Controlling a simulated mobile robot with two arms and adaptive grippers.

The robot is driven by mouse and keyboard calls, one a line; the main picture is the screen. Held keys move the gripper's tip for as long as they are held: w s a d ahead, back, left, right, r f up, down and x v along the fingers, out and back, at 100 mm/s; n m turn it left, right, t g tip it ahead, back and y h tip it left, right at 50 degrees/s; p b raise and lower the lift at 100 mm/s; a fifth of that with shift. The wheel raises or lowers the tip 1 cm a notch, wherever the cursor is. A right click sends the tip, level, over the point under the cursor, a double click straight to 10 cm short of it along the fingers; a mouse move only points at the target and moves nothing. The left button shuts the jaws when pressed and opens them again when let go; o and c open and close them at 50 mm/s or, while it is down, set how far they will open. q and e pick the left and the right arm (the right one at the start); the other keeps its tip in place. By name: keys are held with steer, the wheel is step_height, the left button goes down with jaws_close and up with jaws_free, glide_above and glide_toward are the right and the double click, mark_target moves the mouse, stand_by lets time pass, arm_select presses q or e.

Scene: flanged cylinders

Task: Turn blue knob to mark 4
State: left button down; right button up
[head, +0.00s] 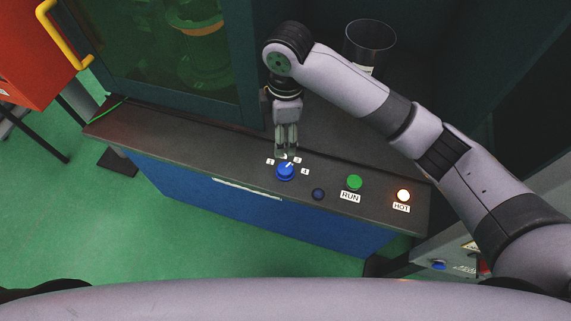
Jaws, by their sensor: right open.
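The blue knob (285,171) sits on the dark top of the control console, with small white number labels around its far side. A light pointer line on the knob is directed up and slightly right, between the upper labels. The mark 4 label (305,171) appears to be the one just right of the knob; its digit is too small to read surely. My right gripper (286,153) points down just behind the knob, open, with its fingertips close to the knob's far edge. I cannot tell whether they touch it. My left gripper does not show.
A small dark blue button (318,194), a green RUN button (354,182) and a lit HOT lamp (403,195) stand right of the knob. A glass-fronted cabinet (170,50) rises behind on the left. A clear container (370,42) stands at the back.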

mark_target(286, 168)
steer(key=shift+h, duration=0.3)
steer(key=f, duration=1.1)
steer(key=f+p, duration=0.1)
steer(key=f, duration=0.4)
steer(key=shift+w+d+f, duration=0.15)
steer(key=shift+w+d, duration=0.2)
steer(key=shift+c, duration=0.4)
steer(key=c, duration=1.1)
